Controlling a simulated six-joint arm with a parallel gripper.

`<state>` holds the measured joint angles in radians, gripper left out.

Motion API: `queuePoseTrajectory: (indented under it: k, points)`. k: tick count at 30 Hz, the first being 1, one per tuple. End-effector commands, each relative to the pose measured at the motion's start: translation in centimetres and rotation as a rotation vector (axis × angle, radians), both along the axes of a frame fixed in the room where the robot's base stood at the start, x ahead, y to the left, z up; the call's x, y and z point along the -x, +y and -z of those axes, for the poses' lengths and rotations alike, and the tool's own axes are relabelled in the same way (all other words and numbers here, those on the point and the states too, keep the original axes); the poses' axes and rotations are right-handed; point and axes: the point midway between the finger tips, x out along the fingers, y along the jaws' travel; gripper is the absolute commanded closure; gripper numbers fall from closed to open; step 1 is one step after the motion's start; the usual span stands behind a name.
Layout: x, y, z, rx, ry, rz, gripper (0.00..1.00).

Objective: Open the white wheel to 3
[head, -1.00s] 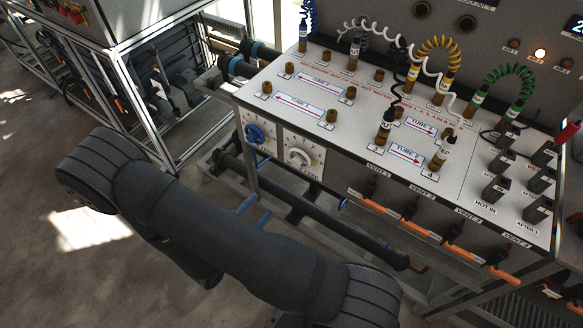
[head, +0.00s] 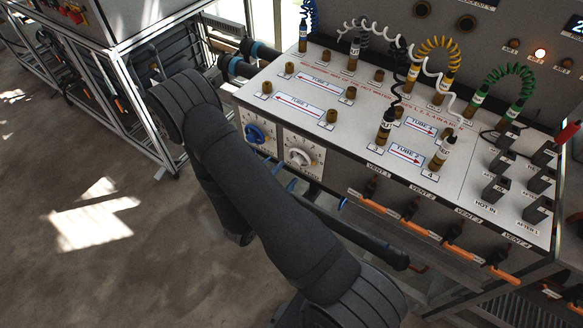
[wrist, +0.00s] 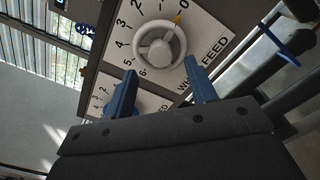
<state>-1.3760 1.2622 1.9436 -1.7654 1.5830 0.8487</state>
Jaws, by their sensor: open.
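The white wheel (wrist: 158,45) is a round, spoked handwheel on a white dial plate (wrist: 203,50) in the upper middle of the wrist view. The numbers 2 to 6 show along its left side, and a yellow pointer (wrist: 178,18) sits at its upper right, away from the 3. In the head view the white wheel (head: 299,157) is on the panel front. My gripper (wrist: 162,88) is open and empty, its two blue fingers apart and short of the wheel, aimed towards its lower side. The fingers partly cover the dial lettering.
A blue wheel (head: 256,134) sits on its own dial left of the white one. The bench top (head: 250,93) above carries hoses and sockets. A dark pipe (head: 370,243) runs below the panel. Open floor lies to the left.

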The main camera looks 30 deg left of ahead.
Motion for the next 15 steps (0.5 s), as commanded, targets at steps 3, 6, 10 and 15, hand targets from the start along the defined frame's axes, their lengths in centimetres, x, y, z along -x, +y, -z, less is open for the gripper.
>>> queuePoseTrajectory:
  k: [3, 6, 10, 15]
  points:
    - [-1.7, -0.1, 0.0, 0.0, 0.0, 0.004, 0.48]
    - [-2.7, -0.1, 0.0, 0.0, 0.0, 0.004, 0.48]
    - [-3.5, 0.0, 0.0, -0.001, -0.001, 0.002, 0.48]
    - [-3.9, 0.0, 0.0, 0.0, 0.0, 0.0, 0.48]
